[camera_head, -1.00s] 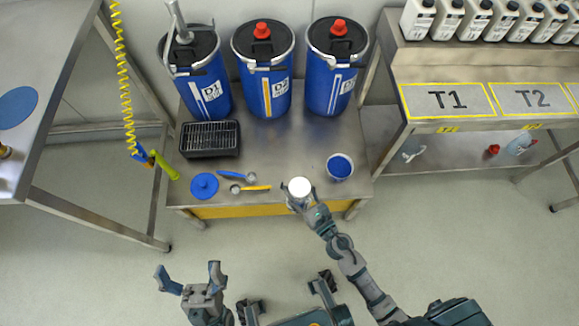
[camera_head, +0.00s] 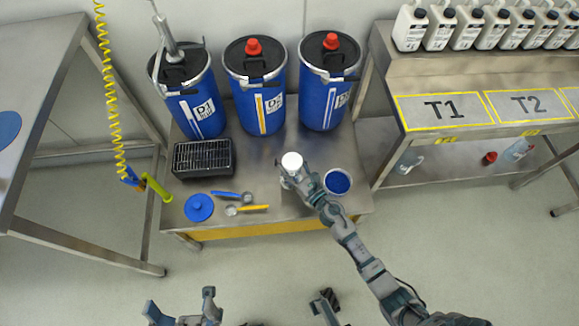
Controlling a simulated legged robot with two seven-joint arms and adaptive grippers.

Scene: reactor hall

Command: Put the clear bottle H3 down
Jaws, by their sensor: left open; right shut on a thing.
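My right gripper (camera_head: 297,181) is shut on a bottle with a round white cap (camera_head: 292,162). The gripper and arm hide much of its body, and no H3 label can be read. I hold it over the front middle of the steel table (camera_head: 260,170), just left of a white container with blue contents (camera_head: 338,181). The cap is seen from above, so the bottle looks roughly upright. I cannot tell whether its base touches the table. My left gripper (camera_head: 181,304) is open and empty at the bottom edge, in front of the table.
Blue drums (camera_head: 258,100) stand along the table's back. A black slatted tray (camera_head: 203,157), a blue lid (camera_head: 199,207) and a blue and a yellow scoop (camera_head: 252,208) lie to the left. The T1/T2 shelf bench (camera_head: 440,113) is at right. Bare steel lies behind the bottle.

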